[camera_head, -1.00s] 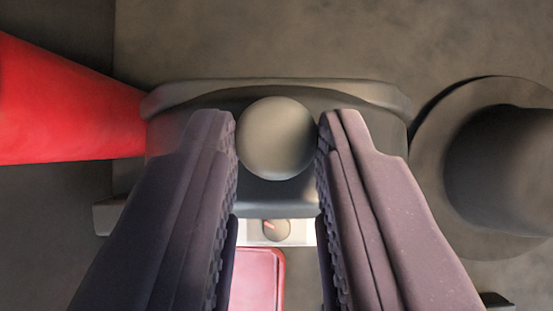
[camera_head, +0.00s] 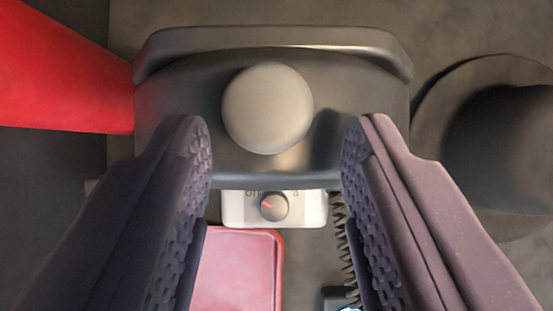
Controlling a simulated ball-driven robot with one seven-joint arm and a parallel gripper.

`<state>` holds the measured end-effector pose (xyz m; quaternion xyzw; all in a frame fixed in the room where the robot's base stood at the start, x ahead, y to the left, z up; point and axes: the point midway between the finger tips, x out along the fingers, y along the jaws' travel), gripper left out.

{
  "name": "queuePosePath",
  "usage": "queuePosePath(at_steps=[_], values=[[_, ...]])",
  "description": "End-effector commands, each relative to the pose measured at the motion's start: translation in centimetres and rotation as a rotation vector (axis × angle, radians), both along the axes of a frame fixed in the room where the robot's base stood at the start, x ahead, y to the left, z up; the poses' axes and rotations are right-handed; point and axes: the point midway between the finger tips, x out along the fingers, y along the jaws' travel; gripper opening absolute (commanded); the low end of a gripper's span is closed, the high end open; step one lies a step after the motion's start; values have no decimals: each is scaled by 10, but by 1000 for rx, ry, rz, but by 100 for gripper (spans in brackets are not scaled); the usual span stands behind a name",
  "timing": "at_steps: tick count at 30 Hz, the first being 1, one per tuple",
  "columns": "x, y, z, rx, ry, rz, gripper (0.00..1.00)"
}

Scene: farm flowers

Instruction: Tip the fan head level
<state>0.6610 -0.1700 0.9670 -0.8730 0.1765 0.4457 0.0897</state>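The fan head (camera_head: 170,110) is a dark grey rounded housing across the upper middle of the view, with a raised rim along its top edge. A pale round knob (camera_head: 267,108) stands out from its middle. My gripper (camera_head: 277,130) is open, with one finger on each side below the knob. A clear gap shows between each finger and the knob, and nothing is held. Whether the fingertips touch the housing I cannot tell. The fan's front is hidden.
A white control box (camera_head: 235,209) with a small dial (camera_head: 273,206) lies below the fan head. A pink-red flat object (camera_head: 238,270) and a coiled cord (camera_head: 342,235) are near it. A red tapered object (camera_head: 60,70) is at left, a dark round object (camera_head: 505,145) at right.

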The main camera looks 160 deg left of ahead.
Motion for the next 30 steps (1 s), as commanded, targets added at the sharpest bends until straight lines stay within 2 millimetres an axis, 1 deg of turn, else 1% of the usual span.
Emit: queuePosePath(at_steps=[1,14,16,20,24,27,30], values=[[-2,3,-5,4,10,4,51],[0,2,-1,1,1,3,51],[-1,2,2,0,0,3,51],[-10,7,19,0,-2,3,51],[-26,13,43,1,-2,5,51],[-35,17,54,1,-1,3,51],[-40,19,61,1,-1,3,51]])
